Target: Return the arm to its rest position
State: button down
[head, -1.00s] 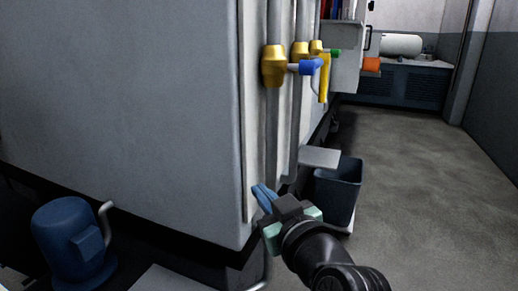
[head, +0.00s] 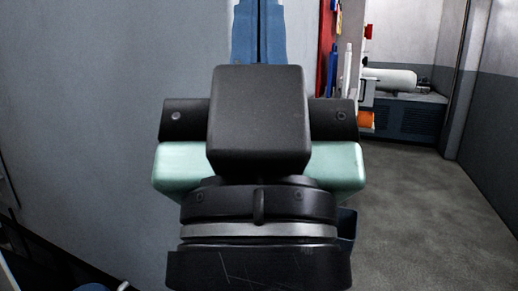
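My gripper (head: 259,22) is large and close in the middle of the head view. It points up, and its blue fingers run to the top edge of the picture. The fingers lie side by side with only a thin dark line between them, and nothing shows held. Their very tips are cut off by the frame. My black wrist with pale green pads fills the centre and hides what is behind it.
A large grey machine panel (head: 95,110) fills the left side. Right of my gripper are a red upright strip (head: 325,60), an orange part (head: 366,120) and a white cylinder (head: 392,79) on a dark cabinet (head: 408,112). The floor (head: 430,215) at right is clear.

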notch_tip(320, 180, up, 24)
jog(key=p, duration=2.2)
jog(key=shift+r, duration=0.2)
jog(key=shift+a, duration=0.15)
